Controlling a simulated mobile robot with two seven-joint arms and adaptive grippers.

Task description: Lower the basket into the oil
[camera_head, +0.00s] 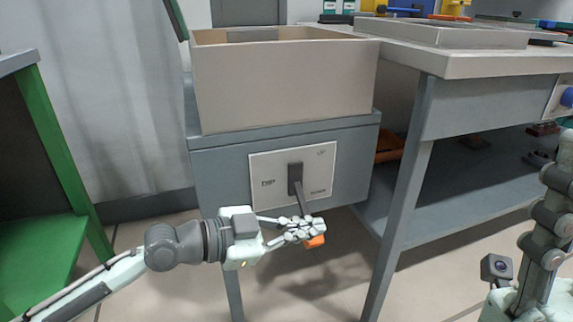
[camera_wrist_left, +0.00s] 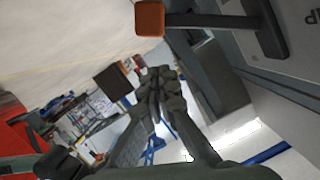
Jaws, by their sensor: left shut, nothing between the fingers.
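A dark lever with an orange knob (camera_head: 315,242) hangs down from a white panel (camera_head: 262,185) on the front of a grey cabinet. The lever and its knob also show at the top of the left wrist view (camera_wrist_left: 150,18). My left gripper (camera_head: 318,228) is shut and empty, with its fingertips close to the knob. In the left wrist view the closed fingertips (camera_wrist_left: 158,78) lie below the knob and apart from it in the picture; I cannot tell about contact. I see no basket or oil that I can make out.
An open beige box (camera_head: 285,88) stands on the grey cabinet above the panel. A grey workbench (camera_head: 490,64) with a shallow tray is at the right. A green frame (camera_head: 55,150) stands at the left. Part of my right arm shows at the right edge.

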